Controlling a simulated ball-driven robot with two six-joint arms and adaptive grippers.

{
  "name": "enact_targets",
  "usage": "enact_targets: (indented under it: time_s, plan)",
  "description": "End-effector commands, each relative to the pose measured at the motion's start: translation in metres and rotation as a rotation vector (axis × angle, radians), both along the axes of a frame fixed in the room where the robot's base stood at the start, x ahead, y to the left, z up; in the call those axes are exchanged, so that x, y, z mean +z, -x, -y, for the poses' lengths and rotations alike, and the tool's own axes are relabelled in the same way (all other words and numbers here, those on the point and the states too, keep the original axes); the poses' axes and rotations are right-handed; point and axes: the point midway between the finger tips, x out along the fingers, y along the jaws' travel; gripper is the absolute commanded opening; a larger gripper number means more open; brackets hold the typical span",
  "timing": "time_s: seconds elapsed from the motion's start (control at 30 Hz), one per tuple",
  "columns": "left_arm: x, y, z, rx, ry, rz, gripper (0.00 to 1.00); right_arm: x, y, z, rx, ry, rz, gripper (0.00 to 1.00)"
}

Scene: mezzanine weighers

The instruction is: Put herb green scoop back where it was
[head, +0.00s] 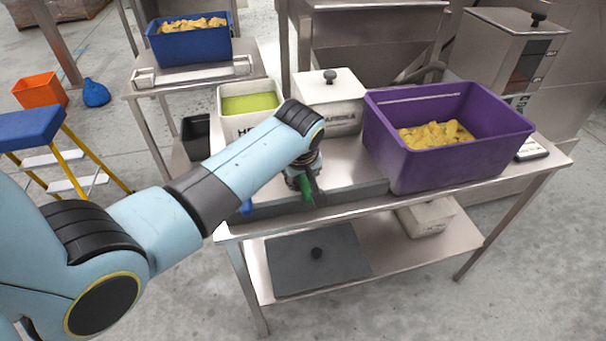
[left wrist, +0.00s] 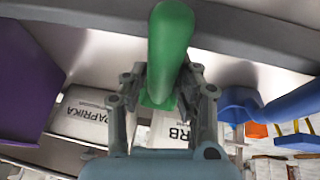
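My left gripper (head: 304,187) is low over the front of the steel table, just behind its front rail. In the left wrist view (left wrist: 165,85) its two fingers sit on either side of the green scoop's upright handle (left wrist: 170,40) and appear closed on it. The green scoop (head: 307,190) shows only in part in the head view; whether it touches the rail or table is unclear. The herb bin (head: 228,122), white and open with green contents, stands behind the gripper to the left. My right gripper is not in view.
A blue scoop (head: 246,207) is at the rail left of the gripper. A lidded paprika bin (head: 335,115) stands behind. A purple crate (head: 420,165) with yellow pieces fills the table's right. A grey front rail (head: 345,197) edges the table. A dark lid (head: 315,270) lies below.

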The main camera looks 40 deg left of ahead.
Motion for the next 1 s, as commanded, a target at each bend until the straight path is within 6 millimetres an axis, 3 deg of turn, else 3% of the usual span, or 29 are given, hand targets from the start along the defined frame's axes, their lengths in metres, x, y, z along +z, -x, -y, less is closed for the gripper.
enact_targets:
  time_s: [0.1, 0.43, 0.8, 1.0]
  plan:
    - [0.0, 0.0, 0.0, 0.0, 0.0, 0.0, 0.42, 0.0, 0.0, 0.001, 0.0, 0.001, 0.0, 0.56]
    - [0.007, 0.001, 0.001, 0.0, 0.0, 0.0, 0.42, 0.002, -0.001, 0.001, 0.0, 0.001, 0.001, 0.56]
    - [0.077, 0.027, 0.016, 0.0, 0.001, 0.003, 0.42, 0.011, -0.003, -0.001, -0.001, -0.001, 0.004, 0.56]
    - [0.105, 0.038, 0.022, 0.0, 0.001, 0.001, 0.42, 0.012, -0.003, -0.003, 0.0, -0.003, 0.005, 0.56]
